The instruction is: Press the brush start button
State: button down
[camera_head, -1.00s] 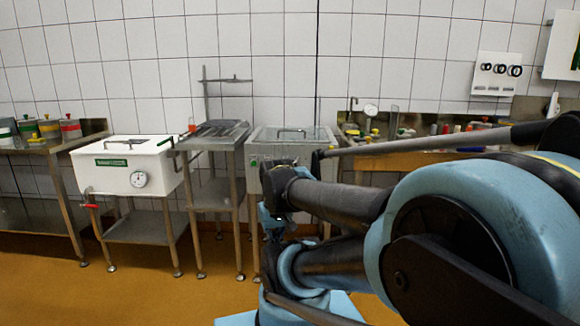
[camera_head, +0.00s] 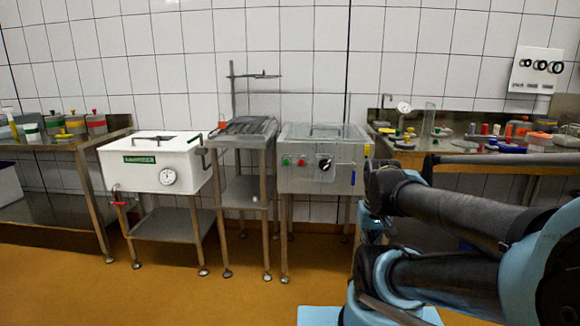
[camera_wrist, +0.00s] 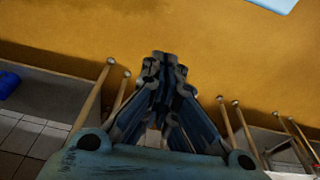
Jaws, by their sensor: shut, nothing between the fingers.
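A steel machine box (camera_head: 324,160) on legs stands against the tiled wall, right of centre in the head view. Its front carries a green button (camera_head: 286,161), a red button (camera_head: 301,162) and a black rotary knob (camera_head: 325,163). No label naming the brush is legible to me. My gripper (camera_wrist: 165,58) is shut and empty in the wrist view, over the orange floor and apart from the machine. In the head view my arm is at the right, beside the box, and the fingers cannot be made out.
A white vat (camera_head: 155,165) with a dial stands left of a steel stand (camera_head: 240,150). A left bench (camera_head: 60,148) holds several coloured pots. A right bench (camera_head: 470,160) holds several small items. The orange floor (camera_head: 190,295) in front is open.

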aim_at(286, 162)
jog(key=w+a+r+n+t+y, duration=0.15)
jog(key=w+a, duration=0.25)
jog(key=w, duration=0.4)
jog(key=w+a+r+n+t+y, duration=0.1)
jog(key=w+a+r, duration=0.25)
jog(key=w, duration=0.55)
jog(key=w+a+r+n+t+y, duration=0.1)
jog(key=w+a+r+t, duration=0.1)
jog(key=w+a, duration=0.45)
jog(key=w+a+f+t+y, duration=0.1)
jog(key=w+a+y, duration=0.1)
jog(key=w+a, duration=0.4)
jog(key=w+a+f+t+y, duration=0.1)
jog(key=w+a, duration=0.6)
jog(key=w, duration=0.9)
jog(key=shift+w+f+n+t+y, duration=0.25)
jog(key=shift+f+n+t+y, duration=0.1)
jog(key=shift+f+t, duration=0.4)
jog(key=shift+w, duration=0.1)
jog(key=shift+w+d, duration=0.15)
jog(key=shift+w, duration=2)
jog(key=shift+w+d, duration=0.1)
jog(key=shift+w, duration=2.05)
jog(key=shift+w, duration=0.1)
jog(key=shift+w, duration=0.25)
